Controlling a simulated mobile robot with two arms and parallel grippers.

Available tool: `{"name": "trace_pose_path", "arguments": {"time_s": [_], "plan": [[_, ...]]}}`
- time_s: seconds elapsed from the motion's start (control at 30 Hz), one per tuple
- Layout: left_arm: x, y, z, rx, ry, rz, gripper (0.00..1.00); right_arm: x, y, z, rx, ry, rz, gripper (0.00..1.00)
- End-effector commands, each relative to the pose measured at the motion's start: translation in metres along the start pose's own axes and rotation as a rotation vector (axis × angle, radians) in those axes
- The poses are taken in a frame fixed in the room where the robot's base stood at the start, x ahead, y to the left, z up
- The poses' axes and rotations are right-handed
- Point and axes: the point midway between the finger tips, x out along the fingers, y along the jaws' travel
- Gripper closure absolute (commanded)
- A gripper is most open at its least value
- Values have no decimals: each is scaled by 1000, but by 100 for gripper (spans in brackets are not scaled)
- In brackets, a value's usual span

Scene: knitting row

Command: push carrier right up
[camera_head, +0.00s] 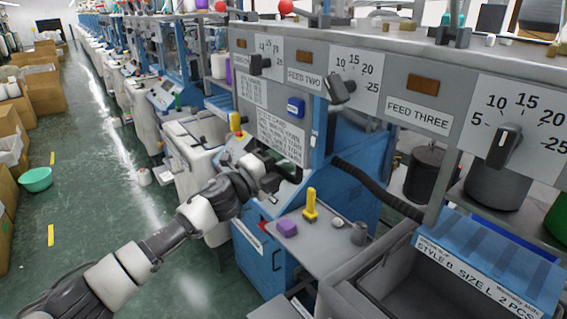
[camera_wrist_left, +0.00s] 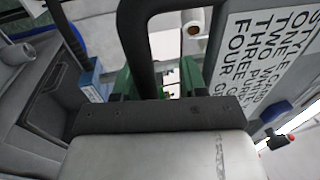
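My left arm comes in from the lower left in the head view. Its dark left gripper (camera_head: 268,180) is at the opening of the blue knitting machine (camera_head: 262,258), below the printed instruction sheet (camera_head: 281,136). In the left wrist view, a thick black curved bar and a dark plate block much of the sight. I cannot clearly make out the carrier in either view. My right gripper is not in view.
A grey shelf (camera_head: 330,262) holds a purple block (camera_head: 287,228), a yellow-handled tool (camera_head: 310,206) and small grey items. Dial panels with knobs (camera_head: 504,146) hang above. A black hose (camera_head: 375,187) runs right. The aisle floor (camera_head: 100,230) at left is mostly clear, with a green bowl (camera_head: 36,180).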

Motion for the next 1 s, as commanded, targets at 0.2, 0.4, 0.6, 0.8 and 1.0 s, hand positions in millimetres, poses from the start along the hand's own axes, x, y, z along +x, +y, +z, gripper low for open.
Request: {"name": "trace_pose_path", "arguments": {"time_s": [0.2,0.4,0.6,0.8,1.0], "plan": [[-2,3,0,-1,0,4,58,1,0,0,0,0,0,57],[-22,6,1,0,-1,5,58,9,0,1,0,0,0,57],[-62,7,0,1,-1,5,58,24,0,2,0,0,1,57],[-96,5,0,1,-1,3,58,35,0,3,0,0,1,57],[-108,2,0,-2,0,2,58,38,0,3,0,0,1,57]]}}
